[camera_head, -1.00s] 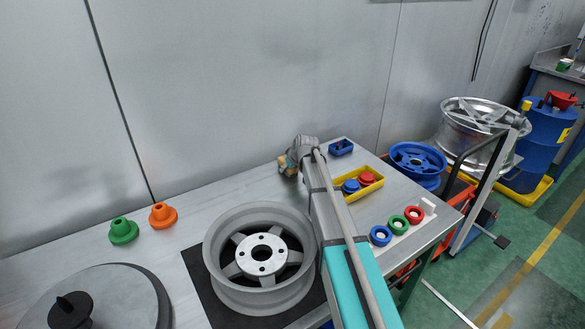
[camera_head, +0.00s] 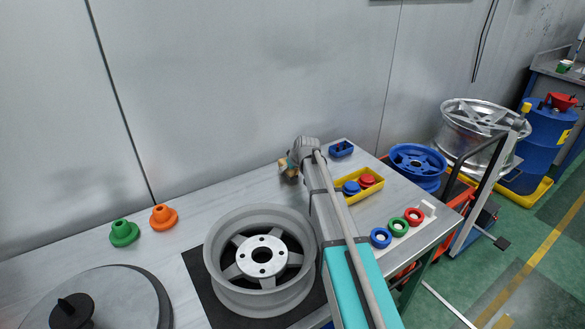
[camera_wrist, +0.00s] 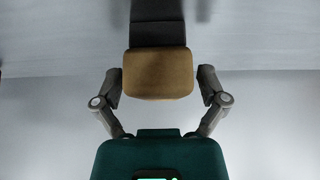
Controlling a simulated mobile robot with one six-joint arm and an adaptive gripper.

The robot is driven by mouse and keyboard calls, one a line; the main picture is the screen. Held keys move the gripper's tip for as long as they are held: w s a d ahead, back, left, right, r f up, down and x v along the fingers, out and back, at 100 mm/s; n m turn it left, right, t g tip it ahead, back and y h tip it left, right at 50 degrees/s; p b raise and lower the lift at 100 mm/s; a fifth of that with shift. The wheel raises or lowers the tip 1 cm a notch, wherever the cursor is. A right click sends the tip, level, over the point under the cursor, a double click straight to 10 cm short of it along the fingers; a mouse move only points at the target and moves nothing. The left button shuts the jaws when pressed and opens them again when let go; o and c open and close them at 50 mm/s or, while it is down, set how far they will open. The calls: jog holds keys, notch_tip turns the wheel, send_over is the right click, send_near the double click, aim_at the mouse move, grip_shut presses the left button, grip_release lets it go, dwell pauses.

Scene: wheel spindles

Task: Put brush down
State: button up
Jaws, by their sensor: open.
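The brush shows in the wrist view as a tan block (camera_wrist: 158,75) with a dark part (camera_wrist: 157,25) above it in the picture. My gripper (camera_wrist: 159,80) is open, with one finger on each side of the tan block and narrow gaps between. In the head view the brush (camera_head: 288,166) is a small tan and dark shape at the far end of my arm, near the back edge of the table. My arm hides most of the gripper there. I cannot tell exactly how the brush touches the table.
A grey wheel (camera_head: 262,294) lies on a black mat left of my arm. The wall (camera_head: 220,90) is close behind.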

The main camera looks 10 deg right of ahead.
jog(key=p+v, duration=0.9)
jog(key=v, duration=0.2)
jog(key=shift+r, duration=0.15)
jog(key=shift+s+d, duration=0.1)
jog(key=shift+s, duration=0.05)
dwell(0.4)
jog(key=shift+r, duration=0.1)
